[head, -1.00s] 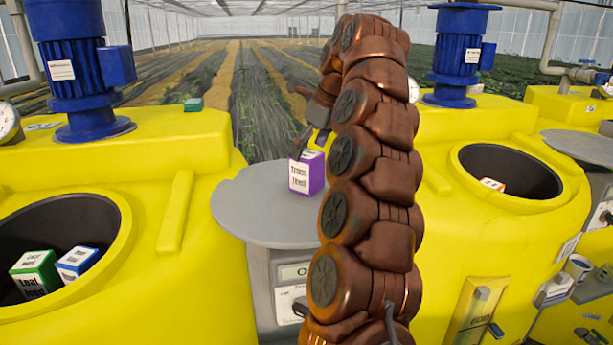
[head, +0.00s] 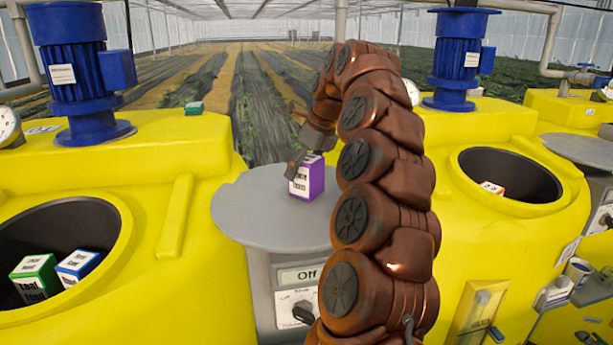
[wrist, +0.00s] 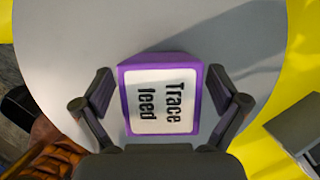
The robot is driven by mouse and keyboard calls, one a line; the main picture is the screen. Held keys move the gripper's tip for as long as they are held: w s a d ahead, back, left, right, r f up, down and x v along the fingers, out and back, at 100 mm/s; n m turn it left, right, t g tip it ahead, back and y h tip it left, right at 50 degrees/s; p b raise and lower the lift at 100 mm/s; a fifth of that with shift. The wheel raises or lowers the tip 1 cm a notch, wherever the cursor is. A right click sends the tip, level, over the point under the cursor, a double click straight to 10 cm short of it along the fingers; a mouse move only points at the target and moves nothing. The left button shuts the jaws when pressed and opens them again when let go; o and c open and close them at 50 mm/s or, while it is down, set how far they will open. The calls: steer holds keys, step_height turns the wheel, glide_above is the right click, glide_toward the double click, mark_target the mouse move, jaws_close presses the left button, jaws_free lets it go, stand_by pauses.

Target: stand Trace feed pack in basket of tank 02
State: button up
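The Trace feed pack (head: 307,183), a purple box with a white label, stands upright on a round grey table (head: 245,215) between two yellow tanks. In the wrist view the pack (wrist: 163,98) lies between the two fingers of my gripper (wrist: 162,105). The fingers are open, one on each side, with narrow gaps to the pack. In the head view my gripper (head: 298,160) is just above and beside the pack. The left tank opening (head: 95,212) and right tank opening (head: 515,165) both show. I cannot read which is tank 02; no basket shows clearly.
Green (head: 35,277) and blue (head: 77,264) packs sit in the left opening. An orange and white pack (head: 492,188) is in the right one. Blue motors (head: 75,65) stand on the tanks. A control box reading "Off" (head: 300,275) is below the table.

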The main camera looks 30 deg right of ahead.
steer(key=c, duration=1.7)
steer(key=shift+r, duration=0.1)
